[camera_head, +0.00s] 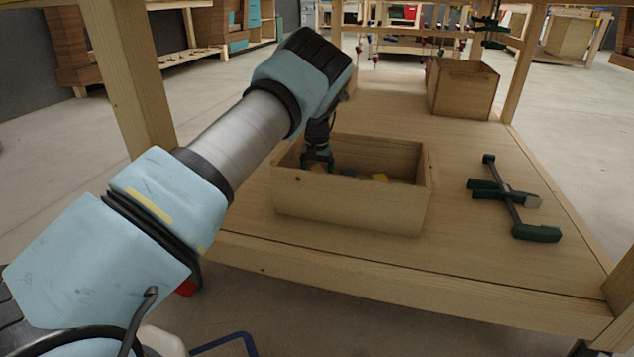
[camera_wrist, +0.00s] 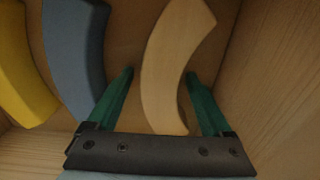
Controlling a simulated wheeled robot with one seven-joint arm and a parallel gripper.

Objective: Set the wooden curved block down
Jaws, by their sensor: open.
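The wooden curved block (camera_wrist: 168,62) is a pale arc lying inside the wooden box, in the wrist view. My gripper (camera_wrist: 160,85) is open, with one green finger on each side of the block. A gap shows between the block and each finger, narrower on the right. In the head view my gripper (camera_head: 318,160) reaches down into the left end of the open wooden box (camera_head: 345,205). The wooden block itself cannot be made out there. Whether the block rests fully on the box floor is hard to tell.
A blue curved block (camera_wrist: 76,52) lies left of my gripper, with a yellow curved block (camera_wrist: 22,70) beyond it. The box wall (camera_wrist: 275,80) is close on the right. A green clamp (camera_head: 512,200) lies right of the box. Another wooden box (camera_head: 462,88) stands behind.

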